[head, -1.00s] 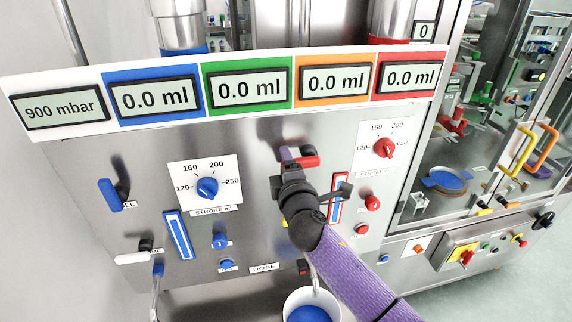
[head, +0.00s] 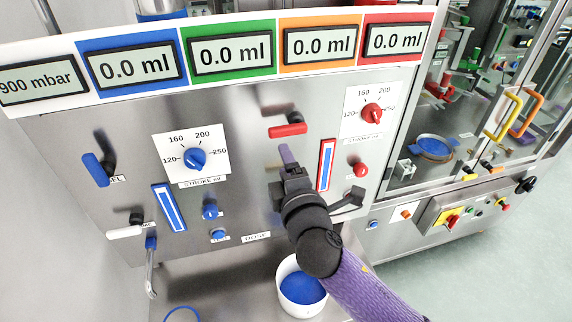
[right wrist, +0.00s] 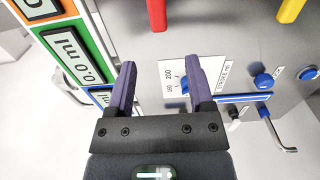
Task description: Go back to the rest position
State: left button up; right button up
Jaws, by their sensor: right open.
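My right gripper (head: 287,158) reaches in from the lower right in the head view and stands in front of the steel panel (head: 250,110). In the right wrist view its two purple fingers (right wrist: 153,85) are apart with nothing between them. A red lever handle (head: 288,130) is just above the fingertips in the head view, apart from them. A red handle also hangs at the top of the right wrist view (right wrist: 156,14). My left gripper is in neither view.
A white container with blue contents (head: 302,288) stands below my right arm. The panel carries a blue lever (head: 96,170), a white lever (head: 124,233), a blue knob (head: 196,159) and a red knob (head: 372,114). A glazed cabinet with yellow handle (head: 503,117) stands at right.

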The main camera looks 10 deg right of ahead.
jog(key=s+d+f+m+g, duration=0.3)
jog(key=s+f+m+g, duration=0.45)
jog(key=s, duration=0.45)
jog(key=s+d+f+m+g, duration=0.2)
jog(key=s+f+m+g, duration=0.6)
jog(key=s, duration=0.5)
notch_tip(320, 180, down, 35)
jog(key=s+b, duration=0.2)
jog(key=b, duration=1.4)
jog(key=s+d+f+g+b, duration=0.1)
jog(key=s+f+b, duration=0.4)
jog(key=f, duration=0.5)
jog(key=s+d+f+g+b, duration=0.1)
jog(key=s+d+f+b, duration=0.1)
jog(key=s+f+b, duration=0.3)
jog(key=s+f, duration=0.3)
jog(key=f, duration=0.2)
jog(key=shift+s+d+f+h+b, duration=0.15)
jog(key=shift+s+f+h+b, duration=0.15)
jog(key=shift+f+h+b, duration=0.1)
